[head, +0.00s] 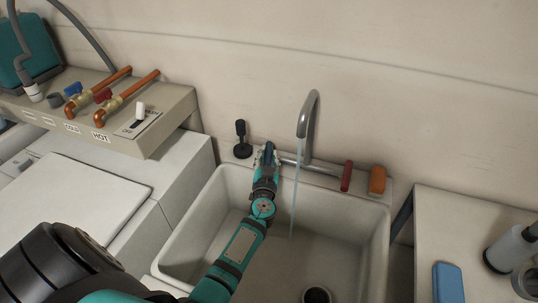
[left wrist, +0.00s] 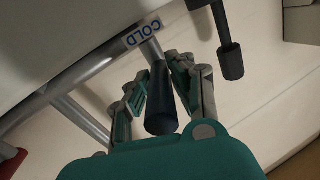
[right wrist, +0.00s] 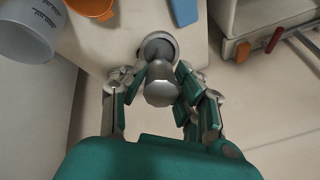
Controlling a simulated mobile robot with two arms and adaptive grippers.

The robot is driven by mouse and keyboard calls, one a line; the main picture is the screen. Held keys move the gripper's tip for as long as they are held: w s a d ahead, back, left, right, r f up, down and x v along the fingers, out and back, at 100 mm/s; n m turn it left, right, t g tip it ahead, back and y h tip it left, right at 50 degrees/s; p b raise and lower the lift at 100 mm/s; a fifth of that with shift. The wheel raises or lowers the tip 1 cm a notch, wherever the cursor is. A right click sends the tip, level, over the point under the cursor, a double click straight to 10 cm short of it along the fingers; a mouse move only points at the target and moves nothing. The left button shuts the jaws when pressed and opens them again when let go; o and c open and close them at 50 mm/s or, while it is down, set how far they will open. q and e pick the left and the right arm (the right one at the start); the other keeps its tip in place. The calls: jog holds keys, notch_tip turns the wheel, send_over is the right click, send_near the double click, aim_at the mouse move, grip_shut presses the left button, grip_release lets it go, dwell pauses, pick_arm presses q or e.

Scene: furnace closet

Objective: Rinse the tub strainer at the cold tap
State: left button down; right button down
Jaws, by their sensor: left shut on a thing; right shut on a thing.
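The grey tap spout (head: 306,115) stands behind the pale sink (head: 372,222), and a thin stream of water (head: 294,205) falls from it. My left gripper (head: 268,152) is shut on the dark cold tap handle, left of the spout. In the left wrist view this handle (left wrist: 161,105) lies between the fingers below a COLD label (left wrist: 142,32). My right gripper (right wrist: 153,82) is shut on a silver rounded knob joined to a round disc, which looks like the tub strainer (right wrist: 163,92).
A red tap handle (head: 347,176) and orange block (head: 378,180) sit at the sink's back right. The sink has a dark drain (head: 316,296). A black knobbed post (head: 241,135) stands behind left.

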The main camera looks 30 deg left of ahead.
pick_arm(q)
jog(key=shift+s+a+r+m+t+h+p, duration=0.15)
jog(key=shift+a+r+m+t+h+p, duration=0.1)
jog(key=shift+m+t+h+p, duration=0.35)
jog(key=h, duration=0.1)
jog(key=m+h+b, duration=0.1)
jog(key=a+h, duration=0.1)
jog(key=shift+s+f+m+t+b, duration=0.1)
jog(key=shift+f+m+t+b, duration=0.2)
jog(key=shift+f+m+b, duration=0.1)
jog(key=shift+d+r, duration=0.2)
jog(key=c, duration=1.1)
grip_release()
jog(key=shift+c, duration=0.2)
jog(key=shift+a, duration=0.1)
jog(key=v, duration=1.2)
jog(key=shift+a, duration=0.15)
